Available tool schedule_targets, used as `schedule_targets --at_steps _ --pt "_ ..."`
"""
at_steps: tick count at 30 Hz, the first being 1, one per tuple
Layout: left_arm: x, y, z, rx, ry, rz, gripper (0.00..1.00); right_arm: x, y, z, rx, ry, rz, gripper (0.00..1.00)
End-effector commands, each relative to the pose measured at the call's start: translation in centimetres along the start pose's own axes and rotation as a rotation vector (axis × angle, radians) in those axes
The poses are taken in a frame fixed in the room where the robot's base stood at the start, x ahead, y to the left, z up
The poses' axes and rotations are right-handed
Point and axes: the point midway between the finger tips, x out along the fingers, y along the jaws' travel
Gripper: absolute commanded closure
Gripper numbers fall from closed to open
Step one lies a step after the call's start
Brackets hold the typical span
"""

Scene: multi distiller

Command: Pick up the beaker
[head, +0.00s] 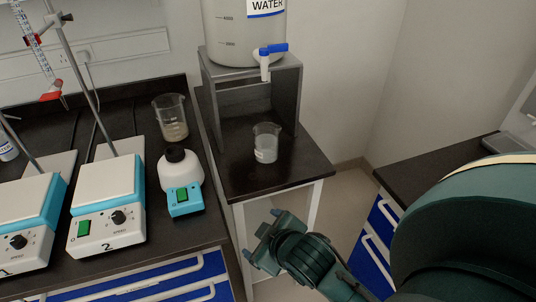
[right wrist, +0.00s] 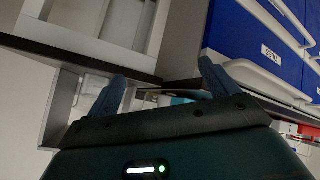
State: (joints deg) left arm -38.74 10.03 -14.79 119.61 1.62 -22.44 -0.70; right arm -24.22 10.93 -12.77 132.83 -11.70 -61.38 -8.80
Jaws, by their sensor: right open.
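A glass beaker (head: 266,144) stands upright on the small dark side table, in front of the water container's tap, with some pale contents low in it. A second, larger beaker (head: 171,120) stands on the left bench with cloudy contents. My right gripper (head: 260,238) is in front of and below the side table's top, apart from both beakers. In the right wrist view its two fingers (right wrist: 162,85) are spread with nothing between them. No beaker can be made out in that view. My left gripper is not in view.
The water container (head: 243,35) stands on a grey stand (head: 290,85) behind the near beaker. The side table top (head: 290,174) is otherwise clear. Stirrer plates (head: 108,200), a white device (head: 180,175) and clamp stands fill the left bench. Another counter (head: 430,165) is at right.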

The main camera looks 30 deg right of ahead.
Motion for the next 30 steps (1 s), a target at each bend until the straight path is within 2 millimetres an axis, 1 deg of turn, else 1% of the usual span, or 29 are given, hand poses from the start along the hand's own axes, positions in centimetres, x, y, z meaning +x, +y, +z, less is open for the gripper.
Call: schedule_targets --at_steps 1,2,4,5,6,8,9,11,12,13,14,15,17,18,20,21,23,24,26,27,28,29,30 --pt "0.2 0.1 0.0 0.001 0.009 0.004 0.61 0.4 1.0 -1.8 -0.063 0.057 0.048 0.14" --pt "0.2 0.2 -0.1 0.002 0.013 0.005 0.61 0.4 1.6 -2.8 -0.102 0.089 0.077 0.14" --pt "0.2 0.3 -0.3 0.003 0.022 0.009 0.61 0.4 2.9 -5.5 -0.201 0.173 0.151 0.14" --pt "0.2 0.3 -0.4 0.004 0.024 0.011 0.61 0.3 3.4 -6.8 -0.245 0.213 0.185 0.14" --pt "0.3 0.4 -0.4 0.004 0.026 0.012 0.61 0.2 4.1 -8.6 -0.310 0.267 0.234 0.14" --pt "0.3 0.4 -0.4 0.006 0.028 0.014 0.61 -0.3 5.0 -11.5 -0.421 0.357 0.316 0.14" --pt "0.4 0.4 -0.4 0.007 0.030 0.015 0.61 -0.8 5.5 -13.7 -0.506 0.426 0.382 0.14" --pt "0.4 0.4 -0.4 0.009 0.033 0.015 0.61 -1.9 5.9 -17.2 -0.650 0.537 0.488 0.14" --pt "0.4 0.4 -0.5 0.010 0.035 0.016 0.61 -3.0 6.0 -19.7 -0.761 0.617 0.571 0.14" --pt "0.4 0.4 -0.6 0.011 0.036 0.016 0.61 -3.8 5.8 -21.5 -0.851 0.680 0.636 0.14" --pt "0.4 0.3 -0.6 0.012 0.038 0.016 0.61 -4.8 5.4 -23.4 -0.951 0.746 0.708 0.14" --pt "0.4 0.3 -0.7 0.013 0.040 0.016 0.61 -6.2 4.6 -25.7 -1.093 0.837 0.809 0.14" --pt "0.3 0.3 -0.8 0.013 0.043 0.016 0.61 -8.2 2.6 -28.5 -1.329 0.976 0.969 0.14" --pt "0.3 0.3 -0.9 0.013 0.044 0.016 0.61 -9.3 0.9 -29.8 -1.493 1.063 1.075 0.14" --pt "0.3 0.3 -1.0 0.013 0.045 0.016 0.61 -10.3 -1.7 -30.9 -1.746 1.183 1.229 0.14" --pt "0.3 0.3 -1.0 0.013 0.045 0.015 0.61 -10.6 -3.5 -31.0 -1.921 1.259 1.327 0.14" --pt "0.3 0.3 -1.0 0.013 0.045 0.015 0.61 -10.1 -5.8 -30.4 -2.194 1.363 1.458 0.14" --pt "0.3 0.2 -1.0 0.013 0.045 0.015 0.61 -9.2 -6.9 -29.7 2.337 -1.398 -1.503 0.14" --pt "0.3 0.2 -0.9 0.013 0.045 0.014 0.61 -7.3 -7.7 -28.0 2.164 -1.223 -1.301 0.14" --pt "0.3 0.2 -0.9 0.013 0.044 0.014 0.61 -5.6 -7.6 -26.7 2.053 -1.115 -1.161 0.14" --pt "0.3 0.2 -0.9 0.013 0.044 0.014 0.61 -4.2 -7.1 -25.6 1.969 -1.040 -1.054 0.14" --pt "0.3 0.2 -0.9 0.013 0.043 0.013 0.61 -2.8 -6.2 -24.6 1.890 -0.968 -0.944 0.14" --pt "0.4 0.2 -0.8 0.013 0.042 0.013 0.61 -0.9 -4.4 -23.1 1.786 -0.881 -0.795 0.14"
